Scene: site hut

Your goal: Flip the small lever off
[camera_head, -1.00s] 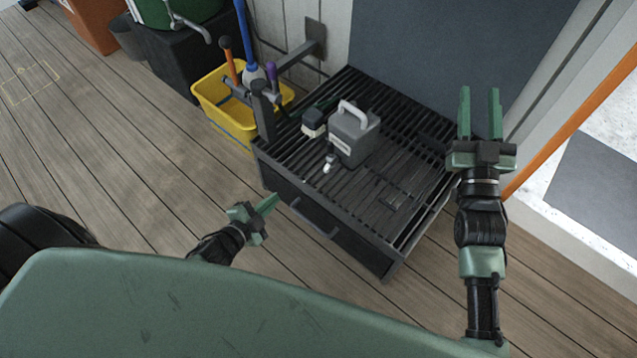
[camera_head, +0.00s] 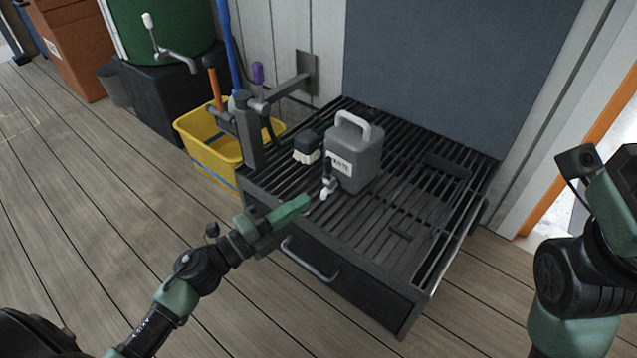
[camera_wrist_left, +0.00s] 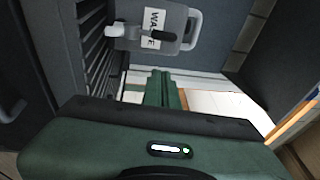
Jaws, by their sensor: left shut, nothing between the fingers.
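A grey jug (camera_head: 355,150) with a label reading in part "WASTE" stands upright on the black slatted grate. A small tap (camera_head: 326,192) with a pale spout sticks out low on its front. A small dark lever (camera_head: 329,166) stands up from the tap, and this lever shows in the left wrist view (camera_wrist_left: 161,36) across the label. My left gripper (camera_head: 303,203) is shut and empty, its fingertips just left of and slightly below the tap, apart from it in the picture. In the left wrist view its fingers (camera_wrist_left: 161,75) point toward the jug. My right gripper's fingers are out of view.
The grate (camera_head: 400,215) tops a dark unit with a drawer handle (camera_head: 310,260). A small brush (camera_head: 306,148) lies beside the jug. A wall-side tap (camera_head: 275,95) with a purple lever, and a yellow bucket (camera_head: 207,150), stand to the left. The grate's right half is clear.

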